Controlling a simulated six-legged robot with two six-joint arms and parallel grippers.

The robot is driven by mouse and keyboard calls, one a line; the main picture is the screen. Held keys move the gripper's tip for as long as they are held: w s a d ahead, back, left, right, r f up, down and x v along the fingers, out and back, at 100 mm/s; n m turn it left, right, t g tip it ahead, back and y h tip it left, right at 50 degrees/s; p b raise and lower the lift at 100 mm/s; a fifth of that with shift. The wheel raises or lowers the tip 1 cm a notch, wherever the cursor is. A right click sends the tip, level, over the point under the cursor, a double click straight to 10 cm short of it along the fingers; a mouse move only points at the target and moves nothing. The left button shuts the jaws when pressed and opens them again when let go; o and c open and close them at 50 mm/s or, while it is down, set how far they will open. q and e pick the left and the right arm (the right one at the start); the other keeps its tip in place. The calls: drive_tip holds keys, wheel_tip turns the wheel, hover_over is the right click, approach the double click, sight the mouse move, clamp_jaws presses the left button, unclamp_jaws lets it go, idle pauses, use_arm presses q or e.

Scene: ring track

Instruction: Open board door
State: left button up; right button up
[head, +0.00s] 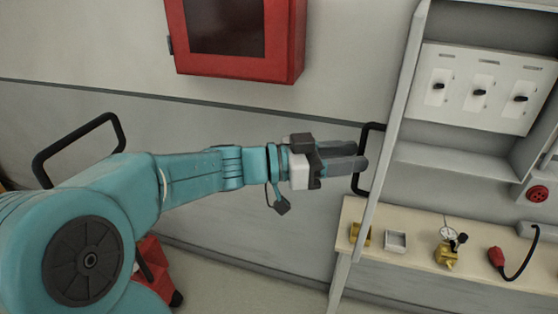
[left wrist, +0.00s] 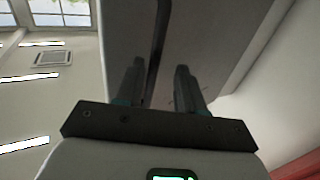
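The board door (head: 391,135) is a grey panel seen nearly edge-on in the head view, standing out from the board (head: 470,160). The board's inside shows, with a white switch panel (head: 483,115). A black bar handle (head: 373,128) is on the door's left face. My left gripper (head: 362,155) is at the handle, its fingers pointing right. In the left wrist view the handle bar (left wrist: 159,40) runs between the two fingers (left wrist: 158,80), nearer the left one, with a gap at the right one. My right gripper is not in view.
A red wall cabinet (head: 240,40) hangs above my left arm. A pale bench (head: 410,255) under the board bears brass fittings, a gauge (head: 447,233), a small tray (head: 396,242) and a red plug (head: 496,256).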

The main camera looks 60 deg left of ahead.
use_arm(q)
drive_tip(key=b+v, duration=0.3)
drive_tip(key=v, duration=1.2)
drive_tip(key=shift+b, duration=0.3)
drive_tip(key=shift+a, duration=0.1)
